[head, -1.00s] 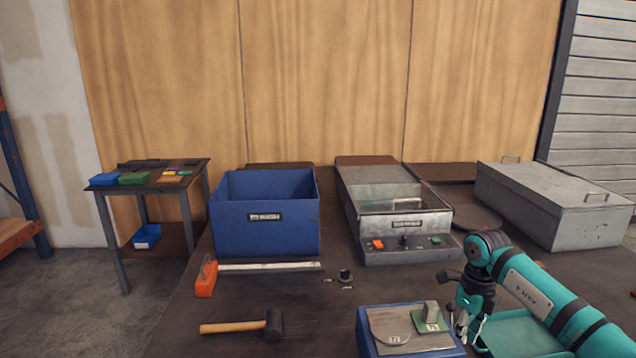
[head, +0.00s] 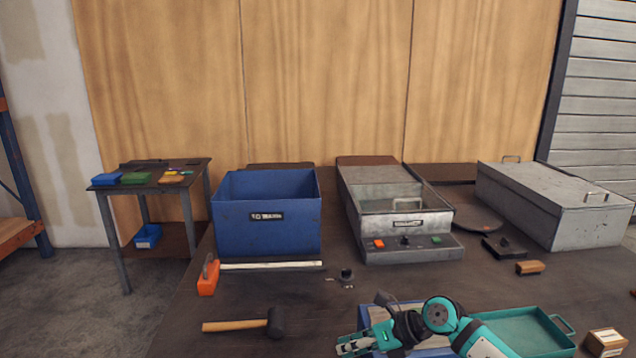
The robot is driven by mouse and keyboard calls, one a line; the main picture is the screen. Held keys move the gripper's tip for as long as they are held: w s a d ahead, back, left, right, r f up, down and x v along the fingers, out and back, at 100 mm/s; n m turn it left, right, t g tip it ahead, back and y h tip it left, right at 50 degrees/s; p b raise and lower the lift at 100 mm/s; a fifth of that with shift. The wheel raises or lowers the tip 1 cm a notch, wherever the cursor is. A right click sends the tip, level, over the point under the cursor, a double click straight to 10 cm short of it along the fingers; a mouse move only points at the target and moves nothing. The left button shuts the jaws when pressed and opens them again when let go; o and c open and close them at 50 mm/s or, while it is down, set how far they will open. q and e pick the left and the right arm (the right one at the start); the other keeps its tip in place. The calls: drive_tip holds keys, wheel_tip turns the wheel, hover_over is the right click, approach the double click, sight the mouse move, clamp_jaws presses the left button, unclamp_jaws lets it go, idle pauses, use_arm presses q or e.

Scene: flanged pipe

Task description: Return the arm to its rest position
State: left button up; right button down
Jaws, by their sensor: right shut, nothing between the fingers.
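My right gripper (head: 356,345) is at the bottom centre of the head view, reaching in from the right. It is shut and empty, with its fingers pointing left. It hangs over or in front of the blue box (head: 365,316) and hides most of that box's top. My left gripper does not show.
A teal tray (head: 525,322) lies right of the arm, with a small cardboard box (head: 606,341) beyond it. A mallet (head: 240,325) lies to the left. A blue bin (head: 265,240), a metal machine (head: 405,247) and a grey metal case (head: 560,215) stand behind.

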drive_tip(key=s+a+r+m+t+y, duration=0.3)
drive_tip(key=a+r+m+t+y, duration=0.4)
drive_tip(key=r+m, duration=0.25)
drive_tip(key=s+d+f+m+t+h, duration=0.2)
drive_tip(key=d+f+m+t+h, duration=0.15)
drive_tip(key=d+m+h, duration=0.7)
drive_tip(key=s+d+f+m+t+h, duration=0.35)
drive_tip(key=d+m+h, duration=0.35)
drive_tip(key=m, duration=0.7)
drive_tip(key=s+d+f+m+g, duration=0.15)
drive_tip(key=s+f+g, duration=0.3)
drive_tip(key=s, duration=0.45)
drive_tip(key=s+d+f+m+g, duration=0.1)
drive_tip(key=s+f+m+g, duration=0.3)
drive_tip(key=s, duration=0.4)
drive_tip(key=s+d+f+m+g, duration=0.1)
drive_tip(key=s+f+m+g, duration=0.1)
drive_tip(key=s+f+g, duration=0.55)
drive_tip(key=s+f+t, duration=0.1)
drive_tip(key=s+f, duration=0.2)
drive_tip(key=f, duration=2.1)
drive_tip(key=s+d+f+g, duration=0.1)
drive_tip(key=s+d+f, duration=0.2)
drive_tip(key=s+f, duration=1.3)
drive_tip(key=shift+s+f+n, duration=0.4)
drive_tip(key=shift+s+n, duration=0.05)
